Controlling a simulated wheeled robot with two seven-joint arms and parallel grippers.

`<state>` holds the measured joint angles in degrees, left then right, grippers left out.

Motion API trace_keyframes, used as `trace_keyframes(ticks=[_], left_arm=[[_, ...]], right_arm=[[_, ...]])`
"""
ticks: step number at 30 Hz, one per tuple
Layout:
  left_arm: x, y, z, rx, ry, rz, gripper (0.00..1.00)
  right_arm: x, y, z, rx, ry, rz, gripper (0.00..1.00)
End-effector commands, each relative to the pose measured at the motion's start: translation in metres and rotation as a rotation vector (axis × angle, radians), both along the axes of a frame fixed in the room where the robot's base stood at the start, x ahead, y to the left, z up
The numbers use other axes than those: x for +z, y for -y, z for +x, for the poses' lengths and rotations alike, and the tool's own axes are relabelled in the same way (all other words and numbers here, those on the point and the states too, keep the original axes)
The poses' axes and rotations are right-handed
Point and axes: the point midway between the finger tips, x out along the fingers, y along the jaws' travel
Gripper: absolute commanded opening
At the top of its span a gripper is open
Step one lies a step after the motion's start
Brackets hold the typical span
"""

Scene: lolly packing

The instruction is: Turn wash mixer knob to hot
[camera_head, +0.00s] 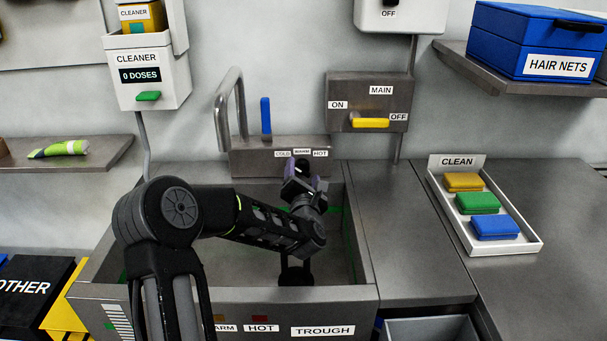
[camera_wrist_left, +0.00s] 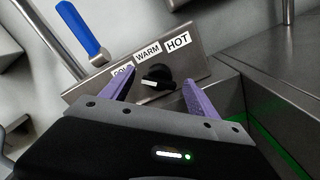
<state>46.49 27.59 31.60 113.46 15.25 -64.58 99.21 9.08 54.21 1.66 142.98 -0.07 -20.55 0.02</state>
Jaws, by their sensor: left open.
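The wash mixer knob (camera_wrist_left: 157,77) is a black knob with a white pointer mark, on a grey metal panel (camera_wrist_left: 207,68) at the back of the trough. COLD, WARM and HOT labels (camera_wrist_left: 178,42) sit above it. The white mark does not clearly show which label it points to. My left gripper (camera_wrist_left: 160,88) has purple fingers, open, one on each side of the knob; I cannot tell whether they touch it. In the head view the left gripper (camera_head: 305,175) is in front of the panel (camera_head: 250,160) and hides the knob. My right gripper is not in view.
A blue lever (camera_head: 266,115) and a curved metal tap (camera_head: 232,100) rise from the panel. The trough (camera_head: 345,293) lies below my left arm. A MAIN box with a yellow handle (camera_head: 370,123) is at right. A CLEAN tray (camera_head: 529,245) holds coloured sponges.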

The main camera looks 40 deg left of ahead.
Motion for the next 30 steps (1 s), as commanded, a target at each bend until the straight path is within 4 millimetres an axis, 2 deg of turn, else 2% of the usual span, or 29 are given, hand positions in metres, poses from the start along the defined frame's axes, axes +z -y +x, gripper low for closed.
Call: trace_keyframes(ticks=[2,24,30], left_arm=[[0.0001,0.0001,0.0,0.0,0.0,0.0,0.67],[0.0002,0.0005,-0.0002,0.0,0.0,0.0,0.07],[-0.0005,0.0006,-0.0002,-0.001,-0.005,0.006,0.07]], right_arm=[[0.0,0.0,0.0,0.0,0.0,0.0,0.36],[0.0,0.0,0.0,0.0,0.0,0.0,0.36],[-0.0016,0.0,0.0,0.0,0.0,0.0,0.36]])
